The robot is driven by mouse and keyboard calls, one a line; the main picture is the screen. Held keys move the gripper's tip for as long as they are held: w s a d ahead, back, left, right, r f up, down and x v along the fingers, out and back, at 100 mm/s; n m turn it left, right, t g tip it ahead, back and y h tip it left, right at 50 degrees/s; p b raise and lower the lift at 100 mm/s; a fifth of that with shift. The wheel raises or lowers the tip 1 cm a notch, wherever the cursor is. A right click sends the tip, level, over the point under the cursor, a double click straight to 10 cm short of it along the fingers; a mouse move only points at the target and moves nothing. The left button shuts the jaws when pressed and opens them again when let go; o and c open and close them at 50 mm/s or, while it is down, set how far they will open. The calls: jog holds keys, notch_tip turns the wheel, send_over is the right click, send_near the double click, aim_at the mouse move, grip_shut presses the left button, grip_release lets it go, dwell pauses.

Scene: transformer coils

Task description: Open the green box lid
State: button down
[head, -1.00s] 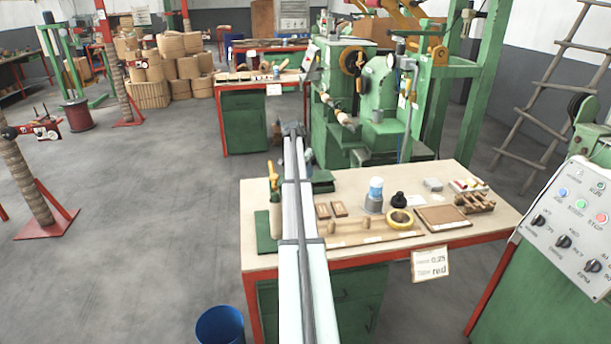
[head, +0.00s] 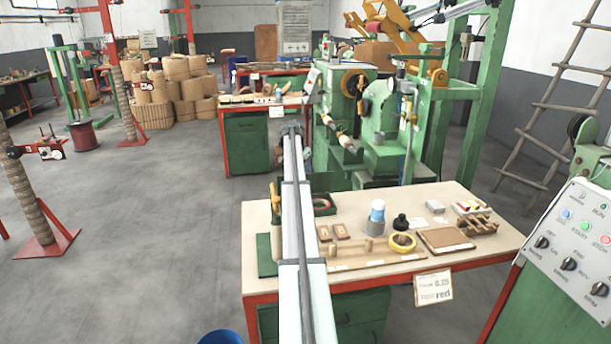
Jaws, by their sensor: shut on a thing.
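The green box (head: 325,206) stands near the back left of the workbench, just right of my arm. Its lid (head: 321,182) is raised and stands up at the back of the box. Some of the reddish inside shows. My arm reaches away from the camera and covers the left part of the box and lid. My gripper (head: 307,174), mostly hidden behind my arm, is at the left edge of the raised lid and shut on it. The fingertips cannot be made out.
The workbench (head: 480,230) also holds a blue-capped jar (head: 377,212), a yellow tape roll (head: 402,242), a black bottle (head: 401,222), a wooden tray (head: 446,240) and small wooden blocks.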

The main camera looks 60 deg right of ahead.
jog(key=shift+w+d+f, duration=0.2)
jog(key=shift+w+d, duration=0.1)
jog(key=shift+w, duration=0.45)
jog(key=shift+w+d+f, duration=0.2)
jog(key=shift+w+d, duration=0.05)
jog(key=shift+w, duration=0.45)
jog(key=c, duration=0.8)
grip_release()
jog(key=shift+c, duration=0.2)
jog(key=shift+d+r, duration=0.1)
jog(key=shift+r, duration=0.05)
jog(key=s+v, duration=0.1)
jog(key=v, duration=1.2)
jog(key=shift+w+r, duration=0.3)
